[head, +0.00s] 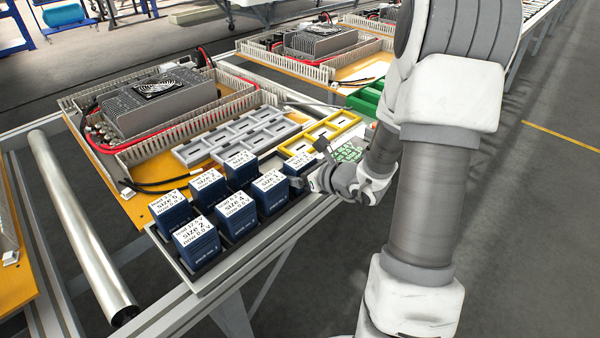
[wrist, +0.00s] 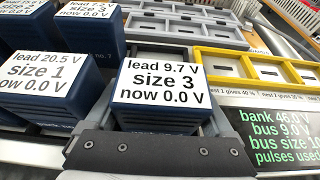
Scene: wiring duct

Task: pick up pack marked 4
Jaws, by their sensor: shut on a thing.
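My gripper (head: 312,181) is at the right end of the front row of dark blue packs. It is shut on a pack (wrist: 160,92) whose white top label reads lead 9.7 V, size 3, now 0.0 V. This pack also shows in the head view (head: 299,162), partly behind my gripper. Its side mark is hidden. Beside it on the left is a size 1 pack (wrist: 42,82). Further left in the head view are a pack that seems to read size 4 (head: 238,215) and a size 2 pack (head: 197,242). No side mark 4 is readable.
More packs (head: 169,211) stand behind in the same tray (head: 195,280). Grey nest frames (head: 225,138) and a yellow nest frame (head: 335,122) lie behind. A dark screen with green text (wrist: 268,140) is close on the right. A metal roller (head: 80,220) runs at the left.

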